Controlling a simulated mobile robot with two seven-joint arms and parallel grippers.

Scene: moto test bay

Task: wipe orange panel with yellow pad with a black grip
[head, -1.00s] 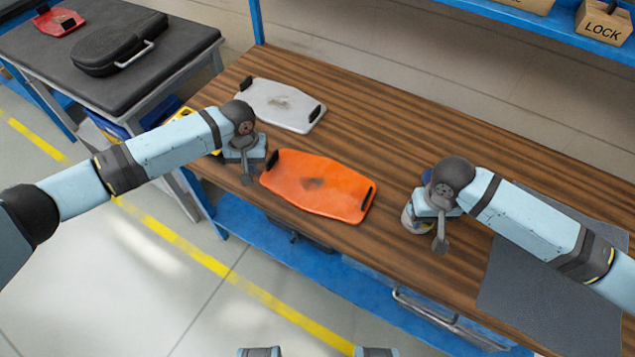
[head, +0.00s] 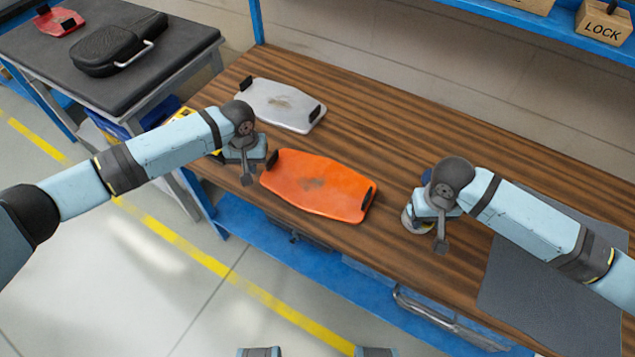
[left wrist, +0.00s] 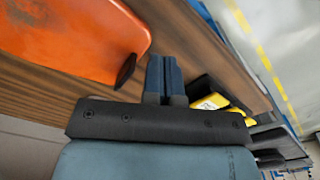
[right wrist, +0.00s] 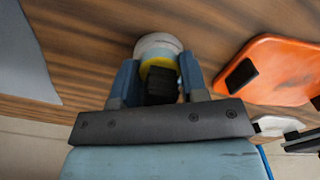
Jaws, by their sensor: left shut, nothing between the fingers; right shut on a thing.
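The orange panel (head: 335,197) lies flat mid-table, with black end grips and a dull smudge in its middle. It also shows in the right wrist view (right wrist: 285,75) and, in part, in the left wrist view (left wrist: 60,35). My right gripper (right wrist: 158,72) is shut on the black grip of the yellow pad (right wrist: 150,63), right of the panel. A round whitish part (right wrist: 157,43) shows just beyond the yellow; I cannot tell whether it belongs to the pad. My left gripper (left wrist: 163,65) is shut and empty, beside the panel's left end.
A grey-white panel (head: 282,106) with a stain lies behind the orange one. A grey mat (head: 530,295) lies under my right arm. A yellow and black item (left wrist: 215,101) is near my left gripper. A dark side table holds a black case (head: 120,45). The table's back right is clear.

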